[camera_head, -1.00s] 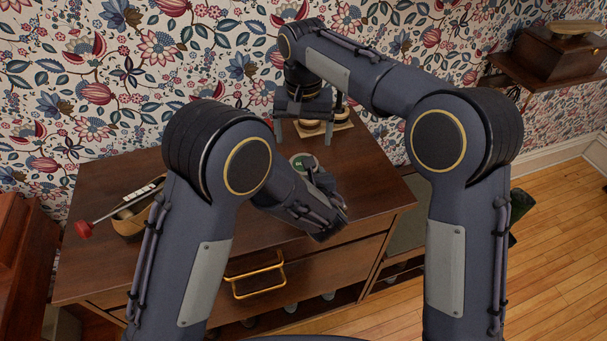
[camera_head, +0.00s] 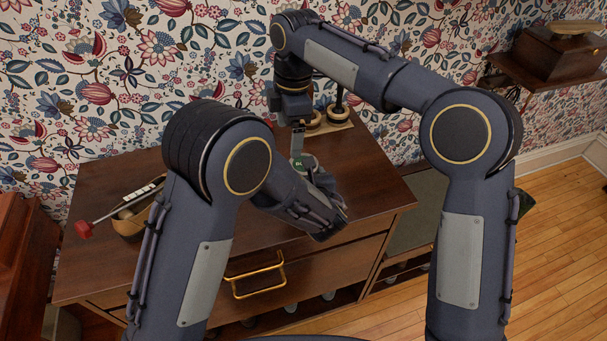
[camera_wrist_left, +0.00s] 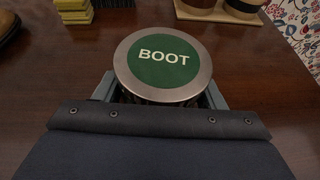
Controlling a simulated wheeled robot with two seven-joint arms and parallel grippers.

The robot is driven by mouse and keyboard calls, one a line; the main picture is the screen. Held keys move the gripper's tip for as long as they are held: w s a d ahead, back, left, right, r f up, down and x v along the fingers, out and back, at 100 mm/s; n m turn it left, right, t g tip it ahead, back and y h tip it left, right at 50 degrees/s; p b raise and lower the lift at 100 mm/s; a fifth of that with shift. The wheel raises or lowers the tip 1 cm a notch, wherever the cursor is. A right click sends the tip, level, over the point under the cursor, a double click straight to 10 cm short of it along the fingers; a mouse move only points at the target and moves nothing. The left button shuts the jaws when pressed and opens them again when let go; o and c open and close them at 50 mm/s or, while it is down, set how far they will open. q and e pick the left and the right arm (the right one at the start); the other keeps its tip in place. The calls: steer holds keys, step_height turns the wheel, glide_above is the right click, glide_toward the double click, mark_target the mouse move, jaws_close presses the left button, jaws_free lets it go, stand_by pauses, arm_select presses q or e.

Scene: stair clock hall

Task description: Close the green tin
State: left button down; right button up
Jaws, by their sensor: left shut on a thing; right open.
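The green tin (camera_head: 304,162) stands on the dark wooden cabinet top. Its round lid, green with a metal rim and the word BOOT, shows in the left wrist view (camera_wrist_left: 163,57). The lid sits over the tin; whether it is fully seated I cannot tell, as the side is mostly hidden. My left gripper (camera_wrist_left: 160,92) is shut on the tin, a finger on each side; in the head view its forearm partly covers the tin. My right gripper (camera_head: 297,141) is open, pointing down just above or behind the tin. It is seen edge-on, so any contact is unclear.
Wooden pots on a light board (camera_head: 328,124) stand behind the tin. A yellow stack (camera_wrist_left: 74,11) lies near the back in the wrist view. The patterned wall (camera_head: 130,60) closes the back.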

mark_target(304, 174)
steer(key=d+n, duration=0.1)
steer(key=n, duration=0.3)
steer(key=d+f+n, duration=0.1)
steer(key=n, duration=0.4)
steer(key=w+d+n+h, duration=0.1)
steer(key=n, duration=0.3)
steer(key=shift+w+f+n, duration=0.1)
steer(key=shift+f+n, duration=0.2)
steer(key=shift+f, duration=0.1)
steer(key=shift+f, duration=4)
steer(key=shift+c, duration=0.3)
steer(key=c, duration=1)
steer(key=m, duration=0.3)
steer(key=shift+m, duration=0.3)
